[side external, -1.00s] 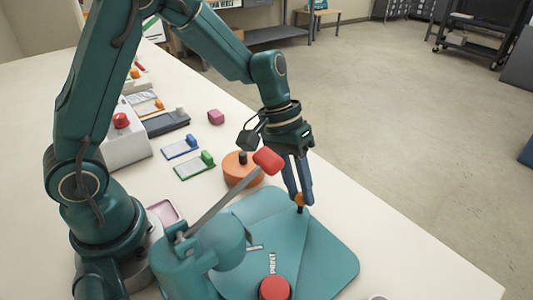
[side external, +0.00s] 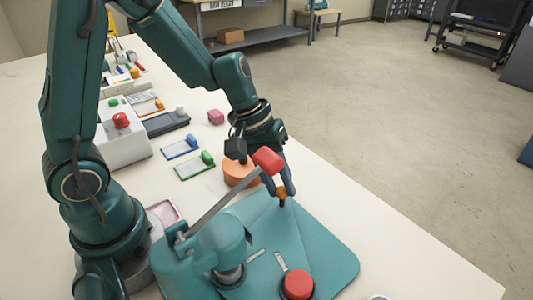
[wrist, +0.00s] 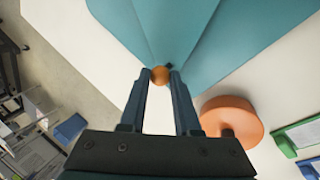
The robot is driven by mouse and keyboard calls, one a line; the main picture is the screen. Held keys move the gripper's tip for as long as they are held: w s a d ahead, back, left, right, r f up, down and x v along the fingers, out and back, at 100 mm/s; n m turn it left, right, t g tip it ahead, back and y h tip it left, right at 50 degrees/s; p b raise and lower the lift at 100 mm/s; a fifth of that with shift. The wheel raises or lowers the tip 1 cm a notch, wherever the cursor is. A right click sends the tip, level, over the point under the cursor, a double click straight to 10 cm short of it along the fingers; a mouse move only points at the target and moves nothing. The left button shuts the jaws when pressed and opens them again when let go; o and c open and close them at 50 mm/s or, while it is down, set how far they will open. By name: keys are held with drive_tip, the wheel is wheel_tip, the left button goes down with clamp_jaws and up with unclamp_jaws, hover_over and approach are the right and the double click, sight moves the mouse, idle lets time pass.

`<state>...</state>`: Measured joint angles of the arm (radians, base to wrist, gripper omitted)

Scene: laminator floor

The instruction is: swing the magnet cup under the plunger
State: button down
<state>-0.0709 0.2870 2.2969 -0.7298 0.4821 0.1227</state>
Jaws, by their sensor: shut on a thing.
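A teal press (side external: 185,265) stands at the bottom, with a long lever ending in a red grip (side external: 267,161). Its teal plate (side external: 325,240) spreads to the right and also shows in the wrist view (wrist: 215,30). A round red piece (side external: 298,285) sits on the plate's near part. A grey round part (side external: 230,275) shows below the press head; I cannot tell which piece is the magnet cup. My gripper (side external: 283,190) is shut on an orange knob (side external: 282,192) at the plate's far side. The wrist view shows the knob (wrist: 160,76) between the fingertips.
The table's right side is mostly clear.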

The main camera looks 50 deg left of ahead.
drive_tip(key=shift+a, duration=0.2)
idle(0.5)
drive_tip(key=c, duration=0.6)
unclamp_jaws()
drive_tip(key=shift+s, duration=0.1)
drive_tip(key=shift+v, duration=2.55)
drive_tip(key=shift+d, duration=0.15)
drive_tip(key=shift+s+a+r+m+t+y, duration=0.35)
drive_tip(key=shift+s+r+m+t+y, duration=0.25)
drive_tip(key=shift+s+r+m, duration=0.85)
drive_tip(key=shift+s+a+r+m+t+y, duration=0.35)
drive_tip(key=shift+s+r+m+t+y, duration=0.35)
drive_tip(key=shift+s, duration=1.35)
drive_tip(key=shift+s+a+r+m+t+y, duration=0.4)
drive_tip(key=shift+s+r+m, duration=0.45)
drive_tip(key=shift+s+m, duration=0.65)
